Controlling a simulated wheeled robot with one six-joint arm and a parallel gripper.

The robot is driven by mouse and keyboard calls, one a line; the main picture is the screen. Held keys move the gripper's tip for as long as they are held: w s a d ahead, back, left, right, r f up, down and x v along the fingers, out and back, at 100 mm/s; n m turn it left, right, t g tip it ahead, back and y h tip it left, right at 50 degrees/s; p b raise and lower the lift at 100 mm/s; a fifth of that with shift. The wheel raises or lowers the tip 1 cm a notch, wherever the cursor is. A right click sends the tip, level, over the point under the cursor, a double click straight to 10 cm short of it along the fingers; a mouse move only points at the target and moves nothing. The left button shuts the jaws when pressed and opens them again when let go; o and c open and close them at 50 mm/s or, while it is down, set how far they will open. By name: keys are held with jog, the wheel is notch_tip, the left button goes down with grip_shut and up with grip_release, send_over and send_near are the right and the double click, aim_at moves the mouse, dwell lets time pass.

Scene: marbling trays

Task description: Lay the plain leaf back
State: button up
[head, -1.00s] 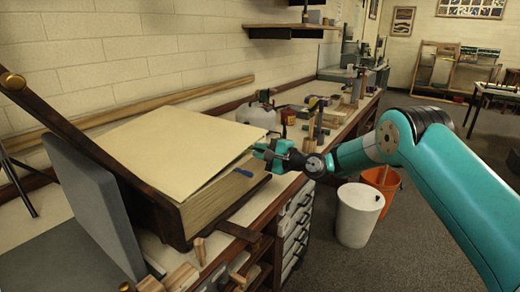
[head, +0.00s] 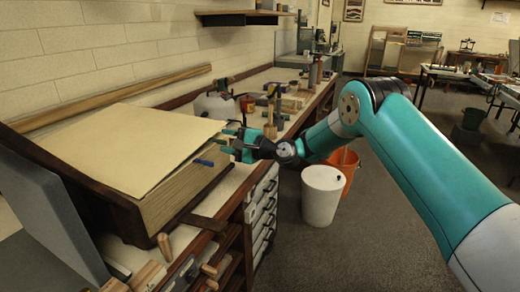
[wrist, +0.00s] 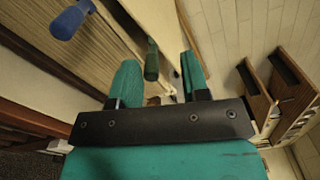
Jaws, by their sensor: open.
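The plain leaf (head: 135,145) is a cream sheet lying on top of a thick, dark-bound book (head: 185,190) on the bench at left in the head view. A blue tab (head: 204,162) sticks out of the page edges; it also shows in the wrist view (wrist: 68,22). My gripper (head: 232,143) is beside the book's right end, near the leaf's far right corner. In the wrist view its two green fingers (wrist: 158,84) are apart. A dark green tab (wrist: 152,60) shows between or just beyond them; I cannot tell whether it touches either finger.
The book's dark cover and a grey panel (head: 55,215) stand up at left. Wooden-handled tools (head: 163,245) lie at the front of the bench. Bottles and small tools (head: 270,105) stand behind my gripper. A white bin (head: 323,195) and an orange bucket (head: 345,168) are on the floor.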

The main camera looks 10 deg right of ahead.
jog(key=b+v, duration=0.2)
jog(key=v, duration=1.2)
jog(key=shift+d+b, duration=0.15)
jog(key=shift+b, duration=0.15)
jog(key=s+a+r+n+g+h+p, duration=0.1)
jog(key=s+a+r+n+g, duration=0.35)
jog(key=s, duration=0.35)
jog(key=s+a+r+n+g+h+p, duration=0.2)
jog(key=s+a+r+n+g, duration=0.1)
jog(key=s+a+r+n, duration=0.25)
jog(key=s+d+n+g+h+p, duration=0.1)
jog(key=s+d+n+h, duration=0.2)
jog(key=s, duration=0.9)
jog(key=s+d+n+g+h+p, duration=0.1)
jog(key=s+d+n+g+h, duration=0.1)
jog(key=s, duration=1)
jog(key=d+n+h, duration=0.1)
jog(key=n+h, duration=0.1)
jog(key=n, duration=0.1)
jog(key=shift+d, duration=0.4)
jog(key=shift+w+a+r+g, duration=0.1)
jog(key=shift+r+g, duration=0.05)
jog(key=shift+g, duration=0.1)
